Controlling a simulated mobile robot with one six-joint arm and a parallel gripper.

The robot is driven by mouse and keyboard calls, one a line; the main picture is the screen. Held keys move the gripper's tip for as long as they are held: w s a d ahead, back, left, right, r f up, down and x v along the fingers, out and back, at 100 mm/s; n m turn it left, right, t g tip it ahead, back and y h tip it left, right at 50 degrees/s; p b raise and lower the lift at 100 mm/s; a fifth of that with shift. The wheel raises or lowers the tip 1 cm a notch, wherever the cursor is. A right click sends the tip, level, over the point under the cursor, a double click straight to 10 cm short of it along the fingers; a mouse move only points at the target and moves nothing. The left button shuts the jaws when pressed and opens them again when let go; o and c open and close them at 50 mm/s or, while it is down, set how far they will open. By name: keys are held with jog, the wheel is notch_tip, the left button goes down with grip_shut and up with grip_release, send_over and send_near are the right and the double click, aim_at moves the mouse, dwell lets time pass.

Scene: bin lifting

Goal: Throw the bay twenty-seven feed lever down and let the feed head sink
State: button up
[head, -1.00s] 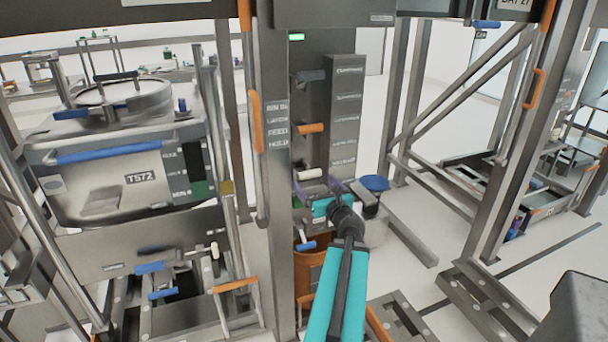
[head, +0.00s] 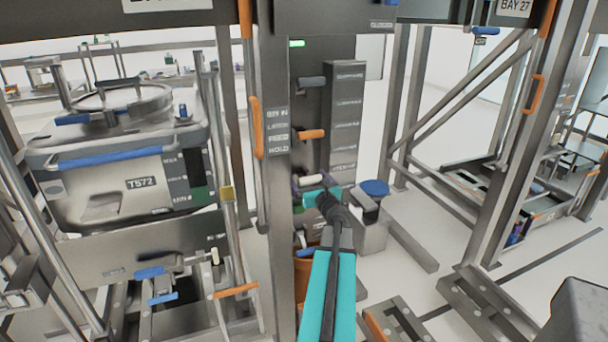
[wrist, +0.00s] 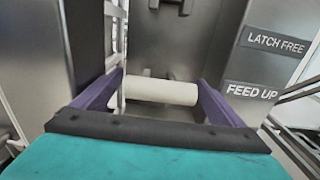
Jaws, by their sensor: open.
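A white cylindrical handle (wrist: 160,91) on the dark column plate lies level between the two purple fingers of my gripper (wrist: 160,82) in the wrist view. The fingers are open, one beyond each end of the handle, with a gap visible at least on the left. A "FEED UP" label (wrist: 251,91) stands to its right. In the head view the white handle (head: 312,179) is the lowest of three levers on the column, with my gripper (head: 314,188) right at it. I cannot pick out the feed head for sure.
An orange lever (head: 311,134) and a grey lever (head: 312,82) sit above on the same column. A steel post (head: 277,200) stands close left. A bin marked T572 (head: 120,180) is farther left. A "BAY 27" sign (head: 515,7) hangs upper right. A blue-topped stool-like item (head: 374,188) is right.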

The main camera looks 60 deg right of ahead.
jog(key=shift+x, duration=1.55)
jog(key=c, duration=1.2)
jog(key=shift+o, duration=0.2)
